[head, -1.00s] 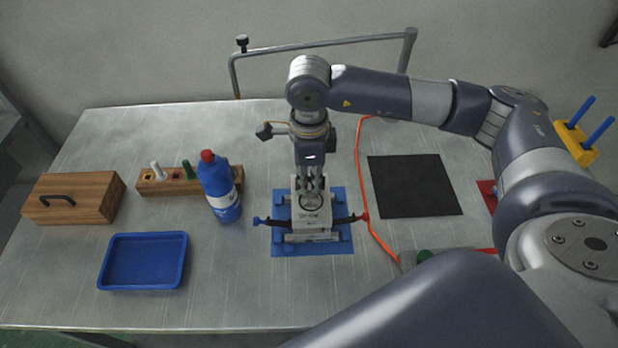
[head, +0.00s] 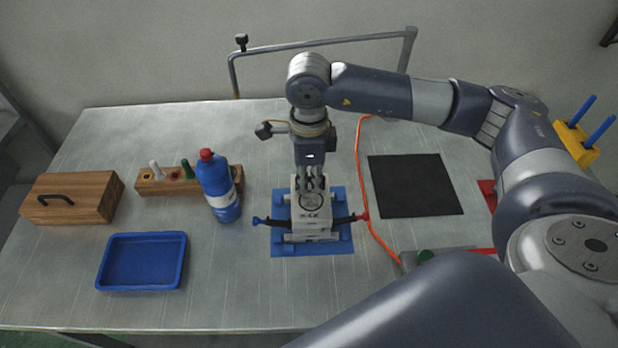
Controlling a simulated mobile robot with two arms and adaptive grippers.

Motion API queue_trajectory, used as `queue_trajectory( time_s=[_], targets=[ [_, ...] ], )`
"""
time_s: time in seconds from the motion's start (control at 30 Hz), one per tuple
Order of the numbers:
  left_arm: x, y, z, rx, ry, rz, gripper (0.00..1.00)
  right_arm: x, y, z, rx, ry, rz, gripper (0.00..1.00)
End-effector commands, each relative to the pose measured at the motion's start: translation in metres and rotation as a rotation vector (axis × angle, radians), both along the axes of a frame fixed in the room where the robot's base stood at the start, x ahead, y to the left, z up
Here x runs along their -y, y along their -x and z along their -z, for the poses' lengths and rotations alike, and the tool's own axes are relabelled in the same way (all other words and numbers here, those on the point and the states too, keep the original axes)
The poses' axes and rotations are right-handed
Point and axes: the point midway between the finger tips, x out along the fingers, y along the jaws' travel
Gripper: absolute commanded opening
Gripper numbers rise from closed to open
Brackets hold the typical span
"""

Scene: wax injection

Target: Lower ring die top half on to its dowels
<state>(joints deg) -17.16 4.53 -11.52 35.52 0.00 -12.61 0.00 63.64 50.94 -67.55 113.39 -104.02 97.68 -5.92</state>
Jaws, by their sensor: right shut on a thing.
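The ring die top half (head: 311,216) is a pale metal block with dark marks on its face, in the middle of the table. My right gripper (head: 311,186) comes down from above and is shut on it. The top half is over the lower part of the die (head: 312,237), which sits on a blue mat (head: 344,243). Whether a gap is left between the halves cannot be told, and the dowels are hidden. A blue-ended clamp (head: 262,221) and a red-ended clamp (head: 357,217) stick out at the sides. My left gripper is not in view.
A blue bottle (head: 217,189), a wooden block with pegs (head: 155,187), a wooden box (head: 72,203) and a blue tray (head: 143,288) stand left. An orange cable (head: 366,220) and a black mat (head: 415,185) lie right. A pipe frame (head: 330,41) stands behind.

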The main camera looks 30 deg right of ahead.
Motion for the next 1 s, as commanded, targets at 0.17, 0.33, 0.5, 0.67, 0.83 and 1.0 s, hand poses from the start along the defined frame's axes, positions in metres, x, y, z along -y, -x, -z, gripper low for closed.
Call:
queue_trajectory(
  time_s=[0.17, 0.33, 0.5, 0.67, 0.83, 1.0],
  targets=[
    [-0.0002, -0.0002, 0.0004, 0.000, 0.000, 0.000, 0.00, -0.0003, -0.0007, -0.0010, 0.003, -0.001, 0.000, 0.00],
    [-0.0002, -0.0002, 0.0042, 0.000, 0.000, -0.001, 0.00, -0.0005, -0.0009, -0.0002, 0.003, -0.002, 0.000, 0.00],
    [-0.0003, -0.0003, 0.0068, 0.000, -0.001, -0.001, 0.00, -0.0006, -0.0008, -0.0007, 0.003, -0.002, 0.000, 0.00],
    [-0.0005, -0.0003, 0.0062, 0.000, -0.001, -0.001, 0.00, -0.0005, -0.0008, -0.0014, 0.003, -0.002, 0.000, 0.00],
    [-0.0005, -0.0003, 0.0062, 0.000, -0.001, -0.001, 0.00, -0.0004, -0.0008, -0.0014, 0.003, -0.002, 0.000, 0.00],
    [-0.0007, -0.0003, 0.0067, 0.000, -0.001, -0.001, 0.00, -0.0004, -0.0009, -0.0011, 0.003, -0.002, 0.000, 0.00]
  ],
)
